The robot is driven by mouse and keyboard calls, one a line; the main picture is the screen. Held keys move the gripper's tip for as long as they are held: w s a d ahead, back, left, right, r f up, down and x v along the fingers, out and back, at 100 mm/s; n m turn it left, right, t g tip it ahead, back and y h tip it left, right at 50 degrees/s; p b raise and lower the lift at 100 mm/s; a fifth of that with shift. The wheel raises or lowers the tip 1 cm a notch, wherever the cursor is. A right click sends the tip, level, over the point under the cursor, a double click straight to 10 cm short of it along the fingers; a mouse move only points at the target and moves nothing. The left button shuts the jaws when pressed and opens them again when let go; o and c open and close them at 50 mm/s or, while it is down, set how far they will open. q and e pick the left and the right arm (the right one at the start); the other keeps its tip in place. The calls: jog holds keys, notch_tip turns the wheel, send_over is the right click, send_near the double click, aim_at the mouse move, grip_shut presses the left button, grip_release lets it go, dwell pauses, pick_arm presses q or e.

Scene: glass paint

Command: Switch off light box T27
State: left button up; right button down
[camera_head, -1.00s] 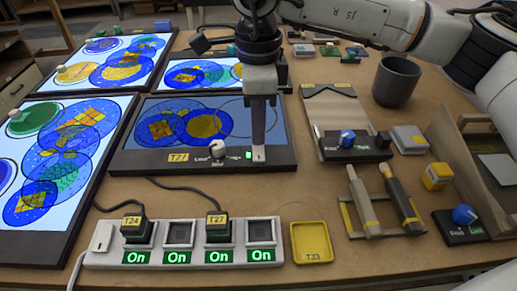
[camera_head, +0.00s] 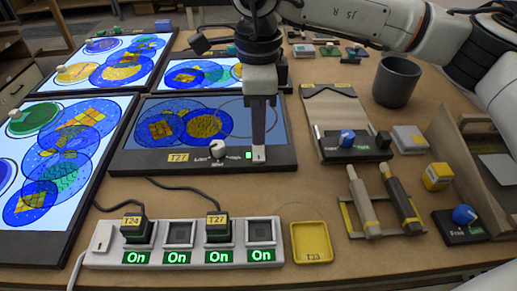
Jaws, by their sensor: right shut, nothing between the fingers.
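Light box T27 (camera_head: 200,165) is a dark-framed panel in the middle of the table. Its screen is dim blue with overlapping patterned circles. Its front edge has a yellow T27 label, a white knob (camera_head: 218,149) and a small green light (camera_head: 249,155). My right gripper (camera_head: 258,153) points straight down, shut and empty, with its tip at the front edge just right of the green light. Contact cannot be told, and the tip hides what lies under it. A plug labelled T27 (camera_head: 218,227) sits in the power strip (camera_head: 100,258), whose sockets all read On. My left gripper is not in view.
Other lit boxes (camera_head: 62,150) stand left and behind. A yellow tray T33 (camera_head: 311,243), two pen-like tools (camera_head: 362,200) in a holder, a grey cup (camera_head: 397,82) and a blue-knobbed unit (camera_head: 463,215) are to the right. Cables run between T27 and the strip.

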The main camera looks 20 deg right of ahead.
jog(key=shift+f+b, duration=0.55)
jog(key=shift+f, duration=0.2)
dwell(0.5)
notch_tip(320, 180, up, 7)
jog(key=p, duration=0.4)
dwell(0.4)
dwell(0.5)
